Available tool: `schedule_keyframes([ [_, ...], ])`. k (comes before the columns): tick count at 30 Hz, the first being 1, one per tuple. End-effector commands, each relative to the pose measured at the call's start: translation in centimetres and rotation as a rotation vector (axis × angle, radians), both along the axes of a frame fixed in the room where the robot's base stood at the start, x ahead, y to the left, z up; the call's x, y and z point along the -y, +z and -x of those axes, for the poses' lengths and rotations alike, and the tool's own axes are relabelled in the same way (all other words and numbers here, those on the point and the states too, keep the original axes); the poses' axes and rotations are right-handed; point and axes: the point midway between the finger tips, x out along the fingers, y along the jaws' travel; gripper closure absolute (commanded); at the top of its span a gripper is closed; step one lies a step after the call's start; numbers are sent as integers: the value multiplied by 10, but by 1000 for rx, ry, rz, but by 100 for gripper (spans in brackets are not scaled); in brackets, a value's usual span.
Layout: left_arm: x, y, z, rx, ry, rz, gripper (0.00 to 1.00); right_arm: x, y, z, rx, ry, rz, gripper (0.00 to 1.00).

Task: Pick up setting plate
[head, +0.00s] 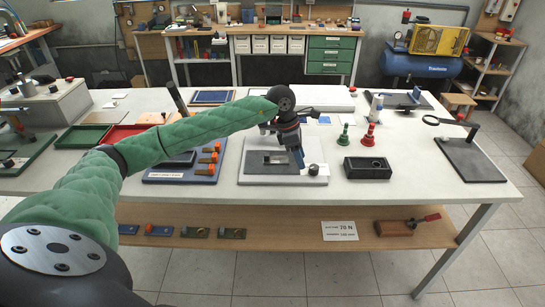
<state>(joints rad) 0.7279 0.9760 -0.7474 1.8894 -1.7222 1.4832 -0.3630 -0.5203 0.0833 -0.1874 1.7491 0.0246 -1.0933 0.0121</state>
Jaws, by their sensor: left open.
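My left gripper (298,158) is at the end of the green-sleeved arm and points down over a grey block (255,167) with a slot, on a white base plate (311,148). It is open; whether it touches the block cannot be told. No part is clearly marked as the setting plate. Small plates with knobs lie on the lower shelf, among them a blue one with an orange knob (158,230) and a grey-green one (232,233). A blue board (165,179) with several orange-ended pieces stands left of the block. My right gripper is not in view.
To the right stand a black open box (367,169), a red cone-shaped piece (369,137), a green one (343,137) and a magnifier stand (472,158). Red (122,132) and green (84,137) trays lie left. The table's right front is clear.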

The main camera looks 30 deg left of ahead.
Motion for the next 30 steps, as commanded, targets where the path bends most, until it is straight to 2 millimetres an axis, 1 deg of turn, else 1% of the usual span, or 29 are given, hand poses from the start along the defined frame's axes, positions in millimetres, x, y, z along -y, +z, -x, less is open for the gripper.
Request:
schedule_keyframes([
  [1,-29,10,-3,-8,8,-88,53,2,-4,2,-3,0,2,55],
  [3,-62,19,-5,-27,17,-193,53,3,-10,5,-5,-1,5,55],
  [6,-95,30,-5,-51,31,-297,53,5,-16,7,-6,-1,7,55],
  [9,-113,36,-3,-66,41,-352,53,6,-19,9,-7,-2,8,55],
  [12,-118,34,-3,-72,44,-369,53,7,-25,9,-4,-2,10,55],
  [18,-118,16,-3,-73,43,-368,53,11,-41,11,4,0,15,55],
  [23,-118,9,-3,-73,43,-368,53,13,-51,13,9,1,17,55],
  [30,-117,-7,-2,-73,42,-366,53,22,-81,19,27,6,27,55],
])
